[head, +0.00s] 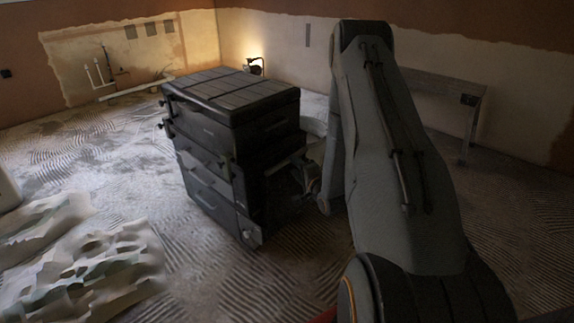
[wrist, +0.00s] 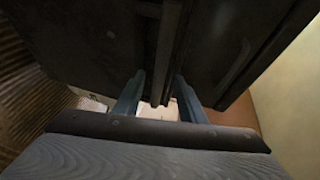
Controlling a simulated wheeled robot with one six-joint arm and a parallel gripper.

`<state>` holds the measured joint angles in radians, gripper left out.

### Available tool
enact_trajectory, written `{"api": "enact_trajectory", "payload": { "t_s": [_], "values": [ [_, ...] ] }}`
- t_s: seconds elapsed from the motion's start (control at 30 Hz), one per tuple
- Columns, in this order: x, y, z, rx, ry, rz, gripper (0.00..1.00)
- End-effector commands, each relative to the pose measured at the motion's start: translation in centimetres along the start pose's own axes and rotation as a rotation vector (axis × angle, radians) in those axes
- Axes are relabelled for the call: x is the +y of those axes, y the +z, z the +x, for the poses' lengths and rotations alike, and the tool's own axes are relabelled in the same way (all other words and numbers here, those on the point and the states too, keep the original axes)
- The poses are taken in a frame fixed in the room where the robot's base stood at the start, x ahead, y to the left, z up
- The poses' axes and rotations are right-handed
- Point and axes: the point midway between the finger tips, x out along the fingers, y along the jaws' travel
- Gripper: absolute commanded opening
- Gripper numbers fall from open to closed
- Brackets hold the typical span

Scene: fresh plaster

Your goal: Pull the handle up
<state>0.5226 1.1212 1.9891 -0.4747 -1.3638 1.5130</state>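A black toolbox-like chest (head: 212,130) stands in the middle of the head view, with stacked sections and a ribbed lid. My gripper (head: 306,178) is low at its right side, small and dark there. In the wrist view my gripper (wrist: 160,78) has two blue-grey fingers standing apart. A long dark bar (wrist: 168,45), apparently the handle, runs from the chest's dark face down between the fingertips. A gap shows beside the bar on the left; contact on the right is unclear.
Crumpled pale sheets (head: 95,265) lie on the ridged floor at the lower left. A lit lamp (head: 255,66) stands behind the chest. A grey bench (head: 432,84) stands along the right wall.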

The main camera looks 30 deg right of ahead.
Motion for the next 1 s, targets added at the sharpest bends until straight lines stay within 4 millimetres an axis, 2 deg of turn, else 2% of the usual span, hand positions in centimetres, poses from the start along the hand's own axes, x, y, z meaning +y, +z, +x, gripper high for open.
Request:
{"api": "enact_trajectory", "payload": {
  "t_s": [0.2, 0.4, 0.77, 0.83, 1.0],
  "values": [
    [0.0, 0.1, 3.6, -0.001, -0.001, -0.004, 0.37],
    [0.0, 0.1, 5.8, 0.000, 0.000, -0.004, 0.37],
    [-0.1, 0.0, 6.5, 0.000, 0.003, -0.003, 0.37],
    [-0.1, 0.0, 6.5, 0.000, 0.002, -0.003, 0.30],
    [-0.1, 0.0, 6.5, 0.000, 0.002, -0.003, 0.02]
  ]
}}
